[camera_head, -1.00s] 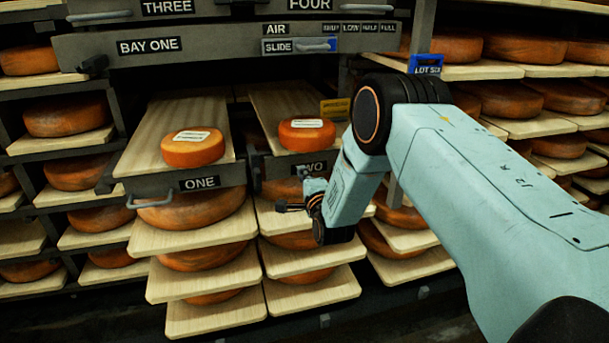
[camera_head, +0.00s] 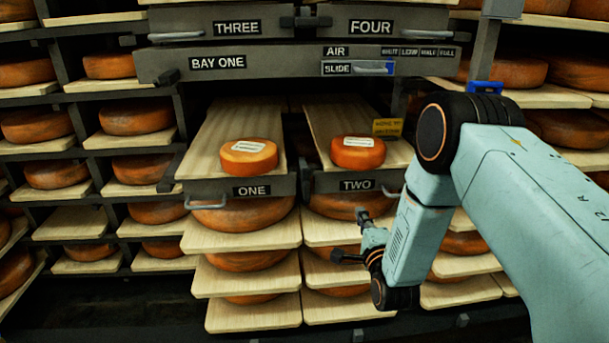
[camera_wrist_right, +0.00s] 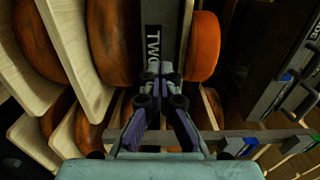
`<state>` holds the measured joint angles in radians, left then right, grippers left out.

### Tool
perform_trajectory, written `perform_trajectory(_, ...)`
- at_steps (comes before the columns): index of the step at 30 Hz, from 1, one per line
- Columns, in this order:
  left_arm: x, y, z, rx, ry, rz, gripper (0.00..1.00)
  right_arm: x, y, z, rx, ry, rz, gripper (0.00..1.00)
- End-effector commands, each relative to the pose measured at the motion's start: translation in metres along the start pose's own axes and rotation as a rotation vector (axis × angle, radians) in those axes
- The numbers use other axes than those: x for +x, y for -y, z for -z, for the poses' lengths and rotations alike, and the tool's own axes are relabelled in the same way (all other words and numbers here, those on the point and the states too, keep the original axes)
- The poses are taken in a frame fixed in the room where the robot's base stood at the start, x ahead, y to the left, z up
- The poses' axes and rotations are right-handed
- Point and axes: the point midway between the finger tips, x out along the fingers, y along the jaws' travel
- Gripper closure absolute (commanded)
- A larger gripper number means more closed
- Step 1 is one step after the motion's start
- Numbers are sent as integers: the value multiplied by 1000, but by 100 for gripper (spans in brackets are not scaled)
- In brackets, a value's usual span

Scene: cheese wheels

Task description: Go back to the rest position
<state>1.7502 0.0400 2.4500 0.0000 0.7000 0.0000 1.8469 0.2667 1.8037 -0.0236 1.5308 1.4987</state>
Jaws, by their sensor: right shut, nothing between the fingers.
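My right arm reaches in from the right in the head view. Its gripper (camera_head: 350,236) is shut and empty, in front of the shelves below the drawer labelled TWO (camera_head: 357,185). In the right wrist view the gripper's fingers (camera_wrist_right: 160,72) are together, with the TWO label beyond them and nothing held. A small orange cheese wheel (camera_head: 358,154) with a white label sits on drawer TWO's board. A similar wheel (camera_head: 249,158) sits on the board of drawer ONE (camera_head: 252,191). My left gripper is in neither view.
The BAY ONE panel (camera_head: 217,62) with a SLIDE handle (camera_head: 358,69) spans above the drawers. Drawer ONE's handle (camera_head: 208,203) sticks out at the front. Racks of cheese wheels on boards stand on both sides. The dark floor shows at lower left.

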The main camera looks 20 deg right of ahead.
Motion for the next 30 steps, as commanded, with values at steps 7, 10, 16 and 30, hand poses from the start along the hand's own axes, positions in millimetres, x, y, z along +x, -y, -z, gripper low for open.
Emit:
perform_trajectory(7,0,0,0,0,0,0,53,-2,-8,0,-131,5,-36,100)
perform_trajectory(10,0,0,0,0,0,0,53,-13,-34,-2,-318,33,-149,100)
perform_trajectory(16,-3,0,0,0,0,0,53,-83,-108,-18,-733,240,-470,100)
perform_trajectory(30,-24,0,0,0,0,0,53,-366,-176,-29,-1332,1174,-1004,100)
